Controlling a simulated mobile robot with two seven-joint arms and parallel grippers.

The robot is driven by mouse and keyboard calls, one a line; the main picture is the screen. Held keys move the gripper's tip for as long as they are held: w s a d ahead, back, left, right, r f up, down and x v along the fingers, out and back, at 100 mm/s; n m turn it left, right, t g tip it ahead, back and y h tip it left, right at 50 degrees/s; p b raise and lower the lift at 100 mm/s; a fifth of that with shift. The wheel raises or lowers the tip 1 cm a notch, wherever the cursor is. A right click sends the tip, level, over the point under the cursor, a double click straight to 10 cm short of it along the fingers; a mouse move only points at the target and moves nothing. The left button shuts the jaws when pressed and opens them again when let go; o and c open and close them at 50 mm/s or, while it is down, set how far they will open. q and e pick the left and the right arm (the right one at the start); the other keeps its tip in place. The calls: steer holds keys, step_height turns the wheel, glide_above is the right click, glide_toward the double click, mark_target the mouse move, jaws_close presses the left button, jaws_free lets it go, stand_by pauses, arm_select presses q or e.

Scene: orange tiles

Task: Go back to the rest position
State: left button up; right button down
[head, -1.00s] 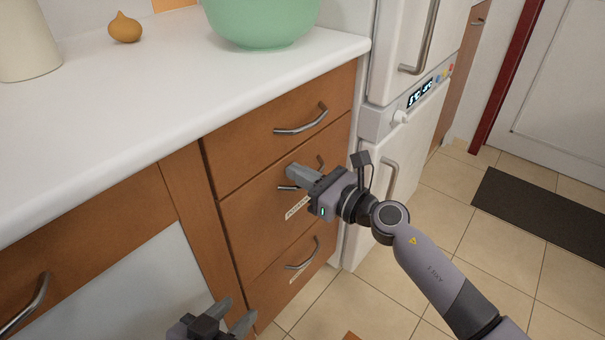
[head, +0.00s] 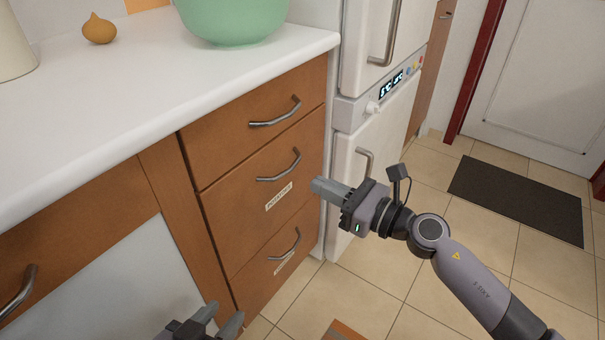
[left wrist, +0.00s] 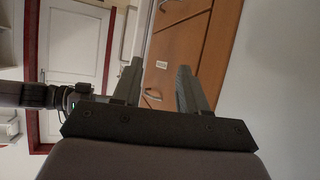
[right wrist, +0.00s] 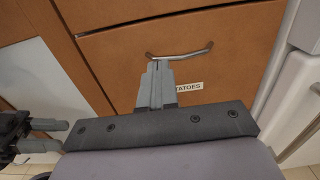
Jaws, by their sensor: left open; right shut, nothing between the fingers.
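My right gripper (head: 322,187) is shut and empty, in front of the drawers and to the right of the middle drawer's handle in the head view. In the right wrist view its closed fingers (right wrist: 156,88) point at the middle drawer (right wrist: 190,55), which carries a label ending in "TATOES". That drawer (head: 243,195) appears closed in the head view. My left gripper (head: 222,322) is at the bottom edge of the head view, low before the cabinet, partly cut off. In the left wrist view its two fingers (left wrist: 158,88) are apart with nothing between them.
A white countertop (head: 130,110) above the drawers holds a green bowl (head: 232,22) and a brown pear-shaped object (head: 99,30). A white fridge (head: 345,165) stands right of the drawers. Tiled floor (head: 330,290) is open in front, with a dark mat (head: 515,200) near the door.

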steer(key=s+d+f+n+t+h, duration=0.1)
steer(key=s+d+f+n+h, duration=0.45)
steer(key=s+n, duration=0.7)
steer(key=s+d+f+n+t+h, duration=0.1)
steer(key=s+d+f+n+h, duration=0.5)
steer(key=n, duration=1.1)
arm_select(q)
steer(key=s+a+r+y+p, duration=0.1)
steer(key=a+r+p, duration=0.2)
steer(key=p, duration=0.9)
steer(key=s+a+r+n+g+y+p, duration=0.1)
steer(key=s+a+r+p, duration=0.1)
steer(key=r+p, duration=0.8)
steer(key=p, duration=0.3)
steer(key=shift+s+a+r+g, duration=0.2)
steer(key=shift+s+a+g, duration=0.1)
steer(key=shift+a, duration=0.1)
arm_select(e)
steer(key=s+d+r+m, duration=0.1)
steer(key=s+d+r, duration=0.1)
steer(key=r, duration=0.4)
steer(key=s+d+r+m+g+h, duration=0.1)
steer(key=s+d+r, duration=0.2)
steer(key=r, duration=0.4)
steer(key=shift+d+g, duration=0.3)
steer(key=shift+d, duration=0.1)
